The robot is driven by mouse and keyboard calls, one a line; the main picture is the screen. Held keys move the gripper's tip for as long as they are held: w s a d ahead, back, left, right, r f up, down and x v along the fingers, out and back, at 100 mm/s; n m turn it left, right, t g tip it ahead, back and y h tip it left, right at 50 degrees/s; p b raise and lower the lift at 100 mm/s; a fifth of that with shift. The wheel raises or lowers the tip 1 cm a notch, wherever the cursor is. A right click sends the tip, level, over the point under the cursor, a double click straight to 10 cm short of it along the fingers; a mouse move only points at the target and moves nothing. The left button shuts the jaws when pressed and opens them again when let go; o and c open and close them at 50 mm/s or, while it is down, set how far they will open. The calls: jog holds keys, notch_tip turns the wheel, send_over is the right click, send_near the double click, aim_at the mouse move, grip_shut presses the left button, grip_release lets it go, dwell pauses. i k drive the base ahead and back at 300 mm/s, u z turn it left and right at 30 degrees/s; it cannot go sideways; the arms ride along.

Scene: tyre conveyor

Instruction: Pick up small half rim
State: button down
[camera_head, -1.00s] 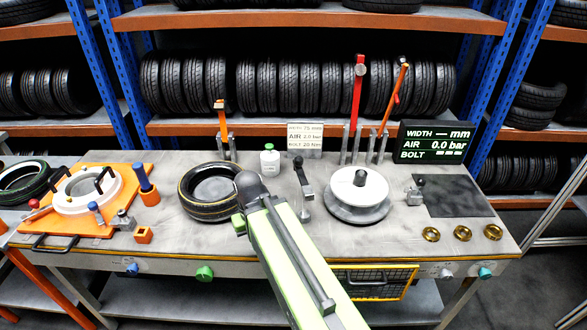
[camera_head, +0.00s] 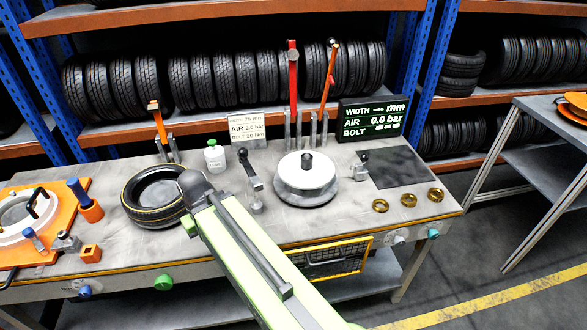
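A white disc (camera_head: 306,167) with a dark hub lies on a round grey base (camera_head: 306,193) on the bench, right of my arm. I cannot tell whether this is the small half rim. An orange round part (camera_head: 577,104) is cut off at the right edge, on a second table; its kind is unclear. My light green arm crosses the lower middle, its dark joint beside the tyre (camera_head: 153,196) on the bench. My gripper's fingers do not show.
The bench holds a bottle (camera_head: 215,157), a lever clamp (camera_head: 252,172), several brass rings (camera_head: 409,200) and an orange fixture (camera_head: 40,220) at left. A grey second table (camera_head: 545,150) stands right. Open floor (camera_head: 470,275) with a yellow line lies between and in front.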

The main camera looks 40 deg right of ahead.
aim_at(296, 171)
jog(key=z, duration=0.75)
jog(key=k, duration=0.1)
jog(key=u, duration=2.7)
jog(key=k, duration=1.25)
jog(key=z, duration=0.65)
jog(key=i, duration=1)
jog(key=u, duration=0.1)
